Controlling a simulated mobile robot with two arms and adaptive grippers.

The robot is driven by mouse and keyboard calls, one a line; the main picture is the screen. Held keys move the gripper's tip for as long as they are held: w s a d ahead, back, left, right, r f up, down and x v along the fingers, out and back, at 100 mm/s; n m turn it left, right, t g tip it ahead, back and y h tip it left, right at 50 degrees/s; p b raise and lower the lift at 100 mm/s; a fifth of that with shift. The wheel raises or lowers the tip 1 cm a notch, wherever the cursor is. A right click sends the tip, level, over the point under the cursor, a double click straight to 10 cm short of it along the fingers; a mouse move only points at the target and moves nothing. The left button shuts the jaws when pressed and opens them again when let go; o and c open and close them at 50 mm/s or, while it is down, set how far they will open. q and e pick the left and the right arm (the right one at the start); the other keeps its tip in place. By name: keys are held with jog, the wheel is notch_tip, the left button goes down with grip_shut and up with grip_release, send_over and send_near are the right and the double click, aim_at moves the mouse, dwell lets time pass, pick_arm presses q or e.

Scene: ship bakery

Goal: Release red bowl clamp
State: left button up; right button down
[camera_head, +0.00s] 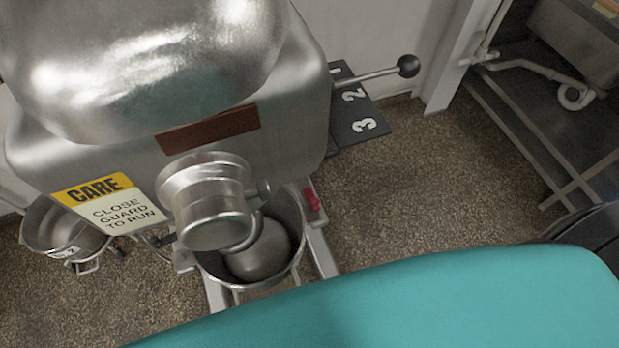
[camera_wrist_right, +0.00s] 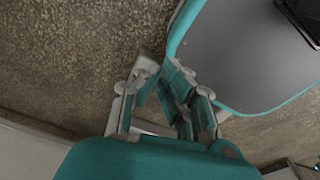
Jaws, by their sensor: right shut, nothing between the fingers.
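The red clamp (camera_head: 312,199) is a small red handle at the right rim of the steel mixing bowl (camera_head: 297,228). The bowl sits in its pale cradle under the mixer head, with a rounded metal beater inside. The lower part of the clamp is hard to make out. My right gripper (camera_wrist_right: 176,92) shows in the right wrist view, shut and empty, above speckled floor. Neither the clamp nor the bowl shows in that view, and no gripper shows in the head view. My left gripper is not in view.
The large steel mixer (camera_head: 290,80) carries a yellow and white CARE sign (camera_head: 108,204). A black-knobbed lever (camera_head: 407,66) juts right over a numbered plate (camera_head: 352,122). Another steel bowl (camera_head: 50,228) stands at left. Open speckled floor (camera_head: 410,190) lies right of the clamp; a metal sink (camera_head: 580,40) is beyond.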

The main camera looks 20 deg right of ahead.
aim_at(311, 196)
jog(key=w+d+r+n+t+b, duration=0.1)
jog(key=w+d+r+b, duration=0.15)
jog(key=w, duration=0.65)
jog(key=w+d+r+t+y+b, duration=0.1)
jog(key=w+d+r+b, duration=0.15)
jog(key=w, duration=0.55)
jog(key=w+d+r+n+t+b, duration=0.1)
jog(key=w+d, duration=0.2)
jog(key=w, duration=0.6)
jog(key=w+a+r+n+t+y+b, duration=0.1)
jog(key=w+a+r+n+y+b, duration=0.25)
jog(key=w+r, duration=0.75)
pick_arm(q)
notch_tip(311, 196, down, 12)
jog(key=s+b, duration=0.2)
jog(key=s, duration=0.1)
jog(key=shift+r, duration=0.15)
pick_arm(e)
jog(key=a+r+n+y, duration=0.2)
jog(key=a+r, duration=0.5)
jog(key=r, duration=0.4)
jog(key=shift+w+r+n+g+y, duration=0.2)
jog(key=shift+r+n+g+y, duration=0.2)
jog(key=shift+n, duration=0.45)
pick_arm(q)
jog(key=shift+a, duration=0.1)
